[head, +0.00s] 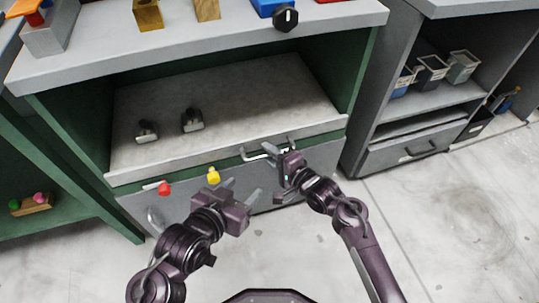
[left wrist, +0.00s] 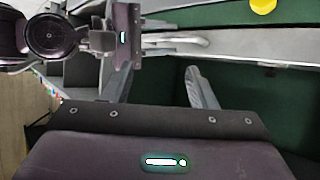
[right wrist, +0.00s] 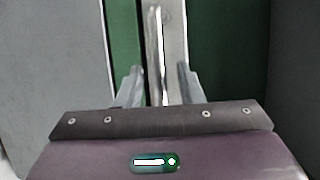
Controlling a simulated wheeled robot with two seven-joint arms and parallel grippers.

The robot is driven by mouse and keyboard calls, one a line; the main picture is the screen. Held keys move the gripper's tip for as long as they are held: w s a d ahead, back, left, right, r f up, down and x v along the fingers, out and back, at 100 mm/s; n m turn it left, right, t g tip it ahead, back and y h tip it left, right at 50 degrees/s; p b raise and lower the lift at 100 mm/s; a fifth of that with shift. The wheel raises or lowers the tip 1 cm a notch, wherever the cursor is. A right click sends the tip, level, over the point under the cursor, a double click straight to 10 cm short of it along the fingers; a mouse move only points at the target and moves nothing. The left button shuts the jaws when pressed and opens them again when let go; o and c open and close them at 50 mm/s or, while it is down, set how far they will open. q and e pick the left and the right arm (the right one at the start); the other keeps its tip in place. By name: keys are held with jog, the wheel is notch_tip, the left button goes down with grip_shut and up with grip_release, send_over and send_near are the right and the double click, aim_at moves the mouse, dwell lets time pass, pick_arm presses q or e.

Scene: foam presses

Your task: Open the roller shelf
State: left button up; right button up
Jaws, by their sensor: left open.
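The roller shelf (head: 236,103) is a grey board inside the green-sided cabinet. A pale metal bar handle (head: 252,155) sits on its front edge. My right gripper (head: 284,163) is at the right part of this handle. In the right wrist view the handle bar (right wrist: 156,50) runs between its fingers, which stand apart with a gap beside the bar. My left gripper (head: 243,192) is open and empty, lower and left of the handle, in front of the grey drawer front. The left wrist view shows its spread fingers and my right gripper at upper left.
Two small dark-and-metal parts (head: 192,121) (head: 146,132) stand on the shelf. A red knob (head: 164,188) and a yellow knob (head: 213,175) stick out below its front edge. A grey drawer front (head: 180,205) is below. Open floor (head: 440,215) lies at right.

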jog(key=shift+w+a, duration=0.15)
jog(key=shift+a, duration=0.05)
grip_shut()
dwell(0.3)
